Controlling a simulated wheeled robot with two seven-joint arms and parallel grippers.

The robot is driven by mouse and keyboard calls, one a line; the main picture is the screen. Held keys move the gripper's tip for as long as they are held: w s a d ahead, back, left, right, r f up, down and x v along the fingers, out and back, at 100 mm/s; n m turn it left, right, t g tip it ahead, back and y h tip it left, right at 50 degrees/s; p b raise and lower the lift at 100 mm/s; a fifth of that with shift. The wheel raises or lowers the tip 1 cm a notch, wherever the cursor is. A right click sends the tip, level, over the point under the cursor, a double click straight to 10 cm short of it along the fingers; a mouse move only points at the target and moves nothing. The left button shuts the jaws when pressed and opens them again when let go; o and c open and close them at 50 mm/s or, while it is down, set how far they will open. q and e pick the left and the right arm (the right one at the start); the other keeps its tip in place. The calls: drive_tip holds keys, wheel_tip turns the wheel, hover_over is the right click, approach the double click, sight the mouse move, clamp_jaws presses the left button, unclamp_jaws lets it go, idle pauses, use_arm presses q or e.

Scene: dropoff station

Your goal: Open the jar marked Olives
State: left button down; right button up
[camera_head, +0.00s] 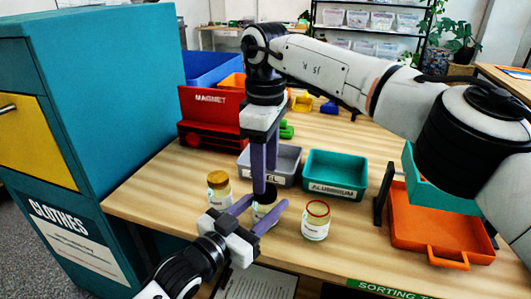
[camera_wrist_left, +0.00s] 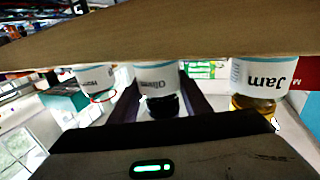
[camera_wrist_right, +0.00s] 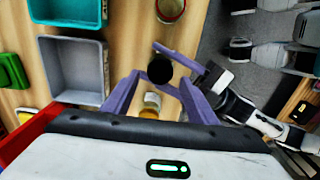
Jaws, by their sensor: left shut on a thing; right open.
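The Olives jar (camera_head: 264,211) has a black lid (camera_wrist_right: 160,69) and stands upright on the table. Its label reads upside down in the left wrist view (camera_wrist_left: 157,75). My left gripper (camera_head: 266,204) is shut on the jar body from the front, one finger on each side. My right gripper (camera_head: 265,184) points straight down over the lid and is open. In the right wrist view the lid lies between its fingers, apart from them. The head view cannot tell whether the fingertips reach below the lid's top, since they partly hide it.
The gold-lidded Jam jar (camera_head: 218,190) stands close on the left, and a red-lidded jar (camera_head: 316,222) on the right. A grey bin (camera_head: 287,178) and a teal Aluminium bin (camera_head: 335,190) stand behind. An orange tray (camera_head: 415,238) is at right. Table (camera_head: 150,190) is clear at front left.

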drive_tip(key=shift+f, duration=1.95)
